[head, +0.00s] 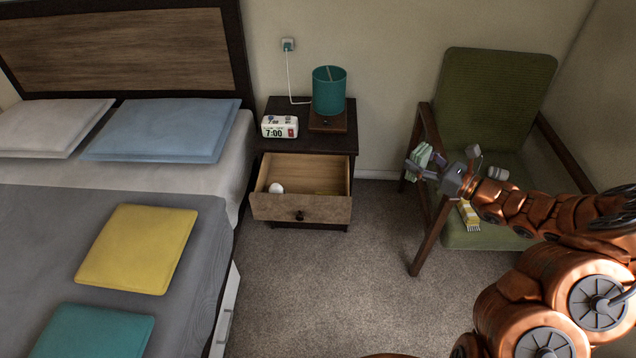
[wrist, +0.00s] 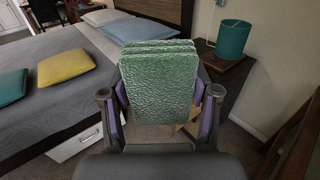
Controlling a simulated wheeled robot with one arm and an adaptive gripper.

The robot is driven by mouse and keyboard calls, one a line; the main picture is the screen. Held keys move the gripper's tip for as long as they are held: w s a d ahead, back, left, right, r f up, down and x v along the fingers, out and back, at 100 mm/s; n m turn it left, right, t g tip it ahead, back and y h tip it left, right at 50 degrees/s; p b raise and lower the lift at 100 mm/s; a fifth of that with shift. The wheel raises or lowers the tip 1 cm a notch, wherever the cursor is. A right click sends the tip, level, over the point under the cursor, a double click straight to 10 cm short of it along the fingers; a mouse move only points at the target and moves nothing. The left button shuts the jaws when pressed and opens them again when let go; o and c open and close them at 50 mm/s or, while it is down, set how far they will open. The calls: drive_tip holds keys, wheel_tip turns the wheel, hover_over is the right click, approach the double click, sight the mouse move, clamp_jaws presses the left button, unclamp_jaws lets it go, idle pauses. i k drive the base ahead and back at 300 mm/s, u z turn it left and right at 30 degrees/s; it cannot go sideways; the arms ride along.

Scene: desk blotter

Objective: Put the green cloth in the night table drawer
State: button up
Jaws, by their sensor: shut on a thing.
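The green cloth (wrist: 158,82) is a folded, textured stack held between the purple-padded fingers of my gripper (wrist: 160,110). In the head view the cloth (head: 422,158) shows at the tip of my gripper (head: 430,170), raised in front of the green armchair. The night table (head: 352,135) stands between the bed and the chair. Its drawer (head: 300,208) is pulled open, with a small white round object (head: 275,188) inside at the left. My gripper is to the right of the drawer and apart from it.
A teal lamp (head: 329,90) and a white clock (head: 279,127) stand on the night table. The armchair (head: 495,90) has a yellow item (head: 468,215) and a whitish item (head: 498,173) near its seat. The bed (head: 225,200) is at left. Carpet (head: 340,290) before the drawer is clear.

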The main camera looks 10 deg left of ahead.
sight(301, 180)
drive_tip(key=z, duration=0.1)
drive_tip(key=i, duration=1.6)
drive_tip(key=u, duration=2.65)
